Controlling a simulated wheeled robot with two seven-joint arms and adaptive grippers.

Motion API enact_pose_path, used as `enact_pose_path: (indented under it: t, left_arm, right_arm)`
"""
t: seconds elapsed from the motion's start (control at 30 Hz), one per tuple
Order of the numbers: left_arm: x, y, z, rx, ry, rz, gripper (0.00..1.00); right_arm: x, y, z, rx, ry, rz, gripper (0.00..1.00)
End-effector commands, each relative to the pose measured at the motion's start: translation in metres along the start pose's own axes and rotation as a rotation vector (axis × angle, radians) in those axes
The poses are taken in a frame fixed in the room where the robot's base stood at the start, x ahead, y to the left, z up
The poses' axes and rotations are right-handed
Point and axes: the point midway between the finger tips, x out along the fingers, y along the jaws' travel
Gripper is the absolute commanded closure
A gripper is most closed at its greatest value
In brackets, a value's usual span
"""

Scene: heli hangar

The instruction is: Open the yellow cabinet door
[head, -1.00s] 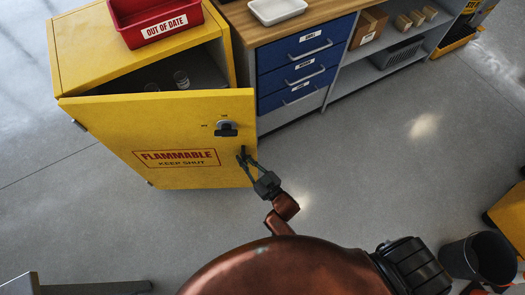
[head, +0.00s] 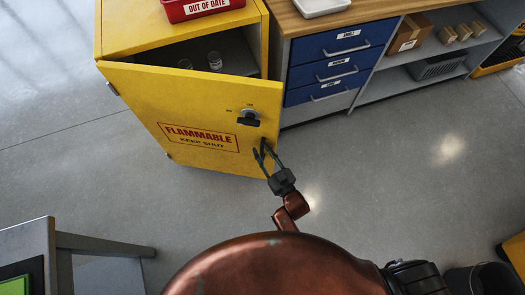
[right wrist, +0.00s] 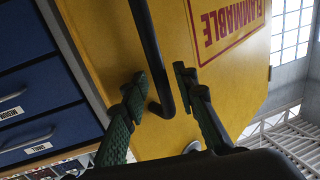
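The yellow cabinet (head: 122,38) stands at the upper left in the head view. Its door (head: 150,112), marked FLAMMABLE, is hinged at the left and stands partly open, with a wedge-shaped gap along the top. The door also fills the middle of the right wrist view (right wrist: 172,45). A dark latch knob (head: 248,118) sits near the door's free edge. My right gripper (head: 266,150) is at that edge, below the knob. In the right wrist view its fingers (right wrist: 163,88) are apart, with a dark bar handle (right wrist: 150,50) between them. My left gripper is out of view.
A red OUT OF DATE bin (head: 200,8) is on the cabinet top. Clear glasses (head: 215,60) stand inside. A wood-topped bench with blue drawers (head: 335,67) adjoins at the right. A grey table (head: 30,245) is at the lower left. Floor before the door is clear.

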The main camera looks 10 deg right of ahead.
Motion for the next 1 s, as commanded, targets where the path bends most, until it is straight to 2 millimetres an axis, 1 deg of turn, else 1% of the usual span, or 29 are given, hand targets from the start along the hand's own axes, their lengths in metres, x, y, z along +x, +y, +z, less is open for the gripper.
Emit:
enact_pose_path:
  t: [0.23,0.37,0.47,0.8,0.9,1.0]
  left_arm:
    - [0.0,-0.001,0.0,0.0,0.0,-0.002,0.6]
    - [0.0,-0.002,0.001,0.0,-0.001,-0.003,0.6]
    - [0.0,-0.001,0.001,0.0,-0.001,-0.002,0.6]
    - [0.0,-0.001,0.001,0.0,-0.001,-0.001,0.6]
    - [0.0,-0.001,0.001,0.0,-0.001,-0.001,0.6]
    - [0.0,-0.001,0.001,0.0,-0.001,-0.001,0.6]
  right_arm:
    - [0.001,-0.002,-0.001,0.001,0.001,-0.003,0.72]
    - [-0.007,-0.002,0.0,0.001,0.0,-0.003,0.72]
    - [-0.021,-0.002,0.0,0.001,-0.001,-0.003,0.72]
    - [-0.091,-0.001,0.001,0.0,-0.002,-0.002,0.72]
    - [-0.105,-0.001,0.0,0.0,-0.001,-0.002,0.72]
    - [-0.114,-0.001,0.0,0.0,-0.001,-0.002,0.72]
